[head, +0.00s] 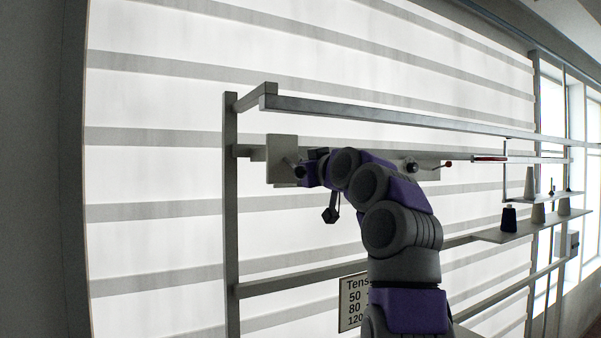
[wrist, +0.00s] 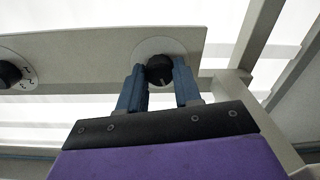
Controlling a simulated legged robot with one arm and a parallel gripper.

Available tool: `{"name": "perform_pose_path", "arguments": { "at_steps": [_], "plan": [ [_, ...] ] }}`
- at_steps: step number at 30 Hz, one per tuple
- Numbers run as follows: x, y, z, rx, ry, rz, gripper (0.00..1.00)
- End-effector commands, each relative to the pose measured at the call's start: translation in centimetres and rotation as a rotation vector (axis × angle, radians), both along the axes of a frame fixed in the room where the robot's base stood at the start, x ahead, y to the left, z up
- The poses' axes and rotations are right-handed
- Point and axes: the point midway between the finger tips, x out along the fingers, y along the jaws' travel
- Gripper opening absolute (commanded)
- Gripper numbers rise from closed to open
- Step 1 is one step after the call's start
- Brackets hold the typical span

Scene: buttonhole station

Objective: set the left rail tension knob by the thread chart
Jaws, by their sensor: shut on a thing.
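The left rail tension knob is black and round, on a pale disc; it shows in the wrist view (wrist: 160,68) and at the left end of the rail plate in the head view (head: 300,169). My gripper (wrist: 159,80) has its two blue fingers on either side of this knob, shut on it. In the head view my gripper (head: 305,170) is small and partly hidden by my arm. The thread chart (head: 353,302) is low in the head view, showing "Tens", 50, 80 and 120; my arm hides its right part. Any marks around the held knob are unreadable.
A second black knob (wrist: 10,74) with dark dial marks sits along the same plate. A red-tipped lever (head: 448,163) is right of my arm. Cones and a dark spool (head: 508,219) stand on shelves at right. A dark block (head: 330,214) hangs below my wrist. Frame bars surround the plate.

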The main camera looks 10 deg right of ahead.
Motion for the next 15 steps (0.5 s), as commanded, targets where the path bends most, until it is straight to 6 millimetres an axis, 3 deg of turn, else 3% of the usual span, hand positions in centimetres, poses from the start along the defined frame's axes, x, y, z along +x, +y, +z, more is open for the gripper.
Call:
{"name": "perform_pose_path", "arguments": {
  "at_steps": [15],
  "plan": [
    [-0.18, -0.13, 0.41, 0.038, 0.006, 0.000, 0.03]
  ]
}}
